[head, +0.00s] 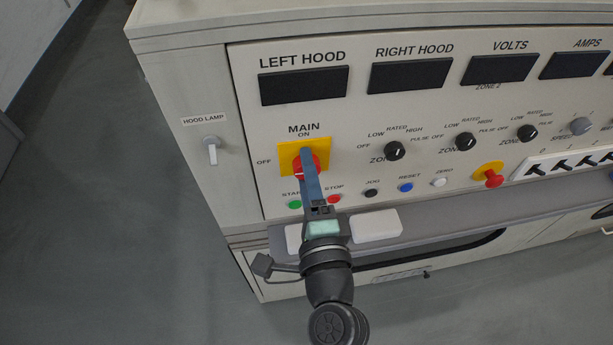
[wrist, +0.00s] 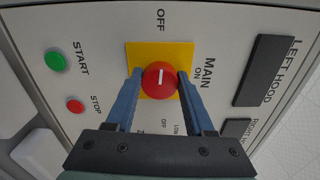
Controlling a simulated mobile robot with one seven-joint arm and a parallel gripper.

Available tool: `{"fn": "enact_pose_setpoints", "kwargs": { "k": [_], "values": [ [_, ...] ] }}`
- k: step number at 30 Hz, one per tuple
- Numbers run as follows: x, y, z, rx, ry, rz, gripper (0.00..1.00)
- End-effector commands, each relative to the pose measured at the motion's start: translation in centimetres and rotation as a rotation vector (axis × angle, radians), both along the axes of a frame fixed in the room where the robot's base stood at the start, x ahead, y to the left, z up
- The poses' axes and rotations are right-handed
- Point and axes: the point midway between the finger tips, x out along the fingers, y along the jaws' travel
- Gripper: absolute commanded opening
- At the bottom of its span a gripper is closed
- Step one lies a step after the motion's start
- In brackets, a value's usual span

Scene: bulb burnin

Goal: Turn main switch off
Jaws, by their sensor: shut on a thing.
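The main switch is a red round knob (head: 297,168) on a yellow plate (head: 287,151), under the labels MAIN and ON, with OFF to its left. In the wrist view the knob (wrist: 160,86) sits between the two blue fingers of my gripper (wrist: 160,75), one on each side. My gripper is shut on the knob. The white mark on the knob lies along the line toward the OFF label (wrist: 160,20), not toward ON. In the head view my gripper (head: 306,155) covers part of the knob and plate.
Below the switch are a green START button (head: 295,204) and a red STOP button (head: 334,199). A hood lamp switch (head: 211,149) is at the left. Black zone knobs (head: 394,151) and a red emergency button (head: 494,179) are to the right. A ledge (head: 420,231) juts out below.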

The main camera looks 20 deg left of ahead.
Motion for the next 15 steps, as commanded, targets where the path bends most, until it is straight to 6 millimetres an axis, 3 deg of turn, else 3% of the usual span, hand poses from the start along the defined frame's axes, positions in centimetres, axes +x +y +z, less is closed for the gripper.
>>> {"fn": "enact_pose_setpoints", "kwargs": {
  "k": [15],
  "values": [
    [-0.03,0.01,-0.12,-0.086,-0.055,0.001,0.00]
  ]
}}
